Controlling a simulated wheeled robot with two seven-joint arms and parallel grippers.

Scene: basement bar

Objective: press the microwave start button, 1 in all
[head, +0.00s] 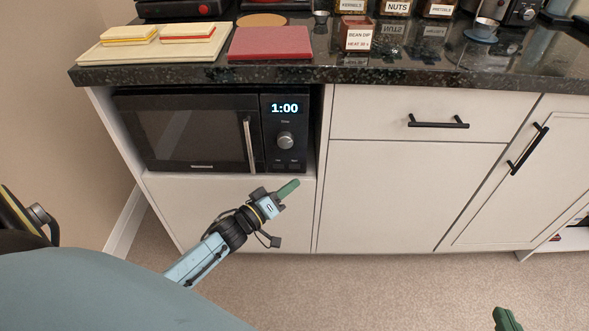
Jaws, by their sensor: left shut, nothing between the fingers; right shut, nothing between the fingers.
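The black microwave (187,133) sits in an open niche under the counter, with its door shut. Its control panel (269,131) at the right has a lit display (284,108) reading 1:00 and a round silver knob (285,141). Small buttons (294,165) lie along the bottom of the panel; their labels are too small to read surely. My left gripper (289,188) is shut and empty, its green fingertips just below the panel's lower edge in the picture, apart from it. My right gripper (507,318) is shut at the bottom right edge, with only its green fingers in view.
White drawers and doors with black handles (438,121) fill the right. The carpet in front is clear.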

